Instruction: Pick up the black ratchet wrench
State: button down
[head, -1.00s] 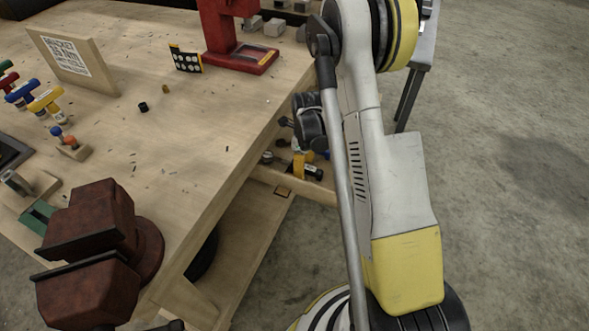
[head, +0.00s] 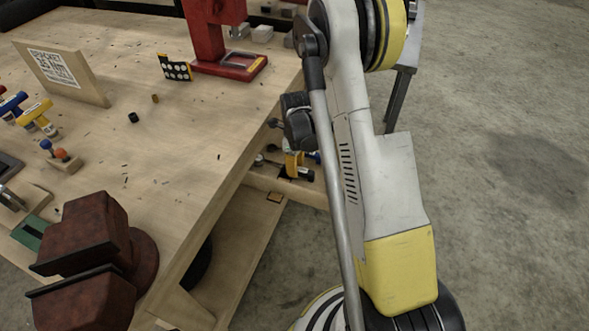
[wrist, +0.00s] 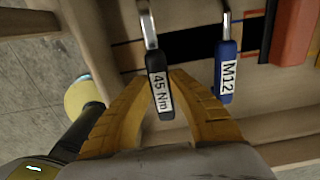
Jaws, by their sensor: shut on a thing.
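The black ratchet wrench (wrist: 158,88), with a "45 Nm" label on its black handle and a metal shaft, shows in the wrist view. My gripper (wrist: 160,80) has its two yellow fingers on either side of that handle and is shut on it. The far end of the wrench is cut off by the top edge of the view. In the head view my gripper (head: 293,163) is low at the side of the workbench, over an open drawer. The wrench cannot be made out clearly there.
A blue-handled tool marked M12 (wrist: 228,72) is close to the right of the wrench. A red-orange object (wrist: 291,30) lies beyond it. The wooden workbench (head: 190,130) carries a rusty vise (head: 85,235) and a red press (head: 212,35). Open floor lies right.

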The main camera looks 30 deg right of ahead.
notch_tip(320, 180, up, 5)
jog(key=p, duration=0.2)
jog(key=shift+r+p, duration=0.2)
jog(key=shift+p, duration=0.15)
jog(key=s+a+b, duration=0.2)
jog(key=s, duration=0.7)
jog(key=s+a+b, duration=0.1)
jog(key=s, duration=0.7)
jog(key=shift+s+a+b, duration=0.35)
jog(key=shift+b, duration=0.05)
jog(key=shift+f, duration=0.1)
